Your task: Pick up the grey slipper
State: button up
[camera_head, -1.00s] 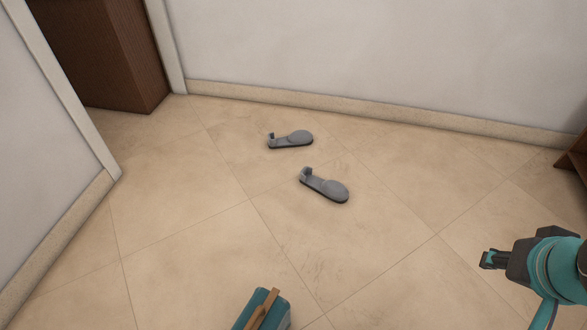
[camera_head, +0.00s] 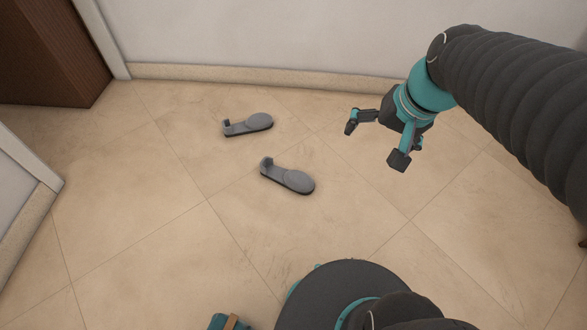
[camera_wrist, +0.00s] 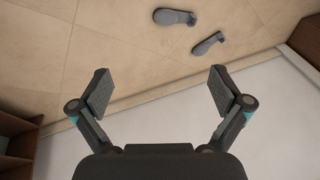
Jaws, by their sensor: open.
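Two grey slippers lie apart on the tiled floor. The nearer slipper (camera_head: 288,176) is near the middle of the head view; the farther slipper (camera_head: 247,124) lies up and to the left of it, closer to the wall. Both also show at the top of the wrist view, one slipper (camera_wrist: 176,17) at top centre and the other slipper (camera_wrist: 208,43) lower and to the right. My gripper (camera_head: 374,143) is open and empty, to the right of both slippers in the head view and touching neither. Its two fingers are spread wide in the wrist view (camera_wrist: 159,92).
A white wall (camera_head: 250,35) with a beige baseboard (camera_head: 240,82) runs behind the slippers. A dark brown cabinet (camera_head: 50,50) stands at the upper left, and a wall corner (camera_head: 25,190) at the left edge. The floor (camera_head: 150,240) around the slippers is clear.

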jog(key=w+a+f+m+g+y+b, duration=0.1)
jog(key=w+a+f+m+y, duration=0.25)
jog(key=w+f, duration=0.7)
jog(key=w+a+f+m+g+y+b, duration=0.1)
jog(key=w+a+f+m+g+y, duration=0.25)
jog(key=w+f, duration=0.75)
jog(key=m+t+y+b, duration=0.25)
jog(key=m+t, duration=0.35)
jog(key=m, duration=0.7)
send_near(286, 176)
jog(key=shift+t, duration=0.25)
jog(key=x, duration=0.5)
jog(key=shift+w+d+f, duration=0.1)
jog(key=shift+f, duration=0.35)
jog(key=shift+c, duration=0.3)
jog(key=shift+y, duration=0.25)
jog(key=c, duration=1)
